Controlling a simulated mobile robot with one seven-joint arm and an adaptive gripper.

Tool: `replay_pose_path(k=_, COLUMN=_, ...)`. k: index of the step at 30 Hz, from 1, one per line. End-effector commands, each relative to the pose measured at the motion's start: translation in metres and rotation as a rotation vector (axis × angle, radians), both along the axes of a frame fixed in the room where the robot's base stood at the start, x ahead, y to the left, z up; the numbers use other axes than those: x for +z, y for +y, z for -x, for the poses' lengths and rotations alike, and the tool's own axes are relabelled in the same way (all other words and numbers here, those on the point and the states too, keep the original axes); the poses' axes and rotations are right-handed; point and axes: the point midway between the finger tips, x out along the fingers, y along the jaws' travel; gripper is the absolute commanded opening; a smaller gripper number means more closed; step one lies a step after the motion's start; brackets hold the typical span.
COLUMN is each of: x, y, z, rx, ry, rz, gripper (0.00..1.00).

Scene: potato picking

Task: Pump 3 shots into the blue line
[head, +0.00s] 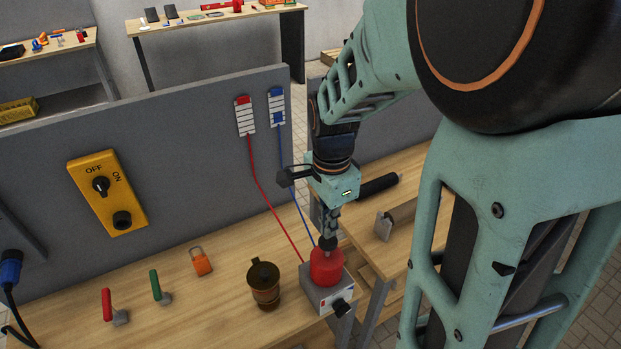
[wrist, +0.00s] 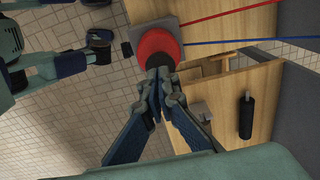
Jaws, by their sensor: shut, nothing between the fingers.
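The pump is a small grey box (head: 326,295) with a red dome (head: 326,267) and a dark knob on top, at the bench's front right edge. A black selector knob (head: 341,307) sits on its side; I cannot tell which line it points to. The red line (head: 262,190) and blue line (head: 287,190) run from it to a red-topped gauge (head: 245,117) and a blue-topped gauge (head: 276,110) on the grey panel. My gripper (head: 328,236) is shut and empty, pointing down at the dome's top. The wrist view shows its fingertips (wrist: 159,75) at the red dome (wrist: 155,50); contact is unclear.
A brown lidded pot (head: 264,284) stands just left of the pump. A padlock (head: 201,261), a green-handled piece (head: 159,288) and a red-handled piece (head: 112,307) are further left. A yellow OFF/ON switch box (head: 107,193) is on the panel. The bench between is clear.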

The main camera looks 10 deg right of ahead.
Motion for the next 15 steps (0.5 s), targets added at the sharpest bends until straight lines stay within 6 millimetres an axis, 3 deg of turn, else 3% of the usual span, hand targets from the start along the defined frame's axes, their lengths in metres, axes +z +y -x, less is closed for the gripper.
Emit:
replay_pose_path(k=1, x=-0.0111, y=-0.0001, z=-0.0001, rx=0.000, ry=0.001, rz=0.000, gripper=0.00)
replay_pose_path(k=4, x=-0.0178, y=-0.0003, z=-0.0004, rx=0.000, ry=0.000, rz=0.000, gripper=0.00)
replay_pose_path(k=15, x=-0.0196, y=-0.0004, z=-0.0007, rx=0.000, ry=0.000, rz=0.000, gripper=0.00)
